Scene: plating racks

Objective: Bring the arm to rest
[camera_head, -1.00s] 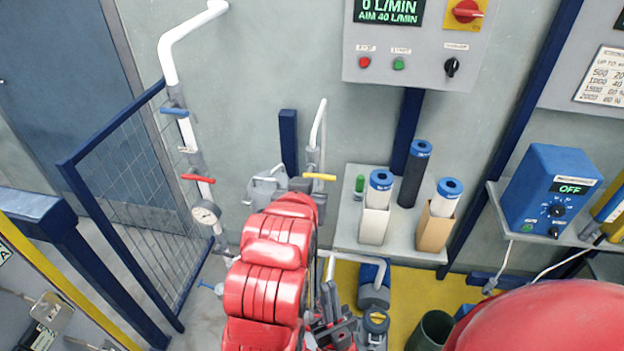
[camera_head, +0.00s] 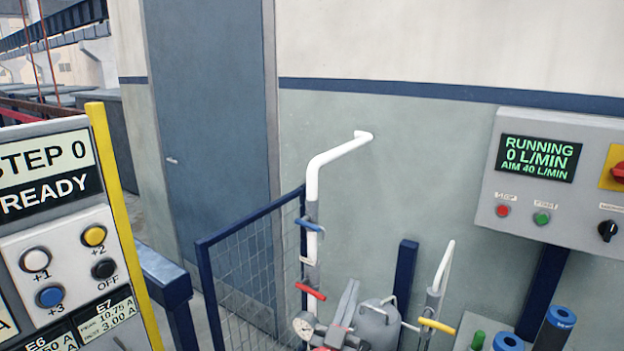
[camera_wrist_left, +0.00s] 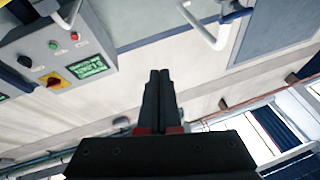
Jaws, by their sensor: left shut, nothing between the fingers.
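My left gripper (camera_head: 347,302) shows at the bottom of the head view, a grey slanted shape pointing up in front of the pipework. In the left wrist view its two dark fingers (camera_wrist_left: 158,90) lie together, with nothing between them. It touches nothing that I can see. Most of my left arm is below the head view. My right gripper is in neither current view.
A control panel (camera_head: 550,210) reading RUNNING, 0 L/MIN is on the wall at right. A white pipe (camera_head: 335,158) with blue and red handles and a mesh gate (camera_head: 243,285) stand left of the gripper. A yellow-edged button panel (camera_head: 75,265) fills the near left.

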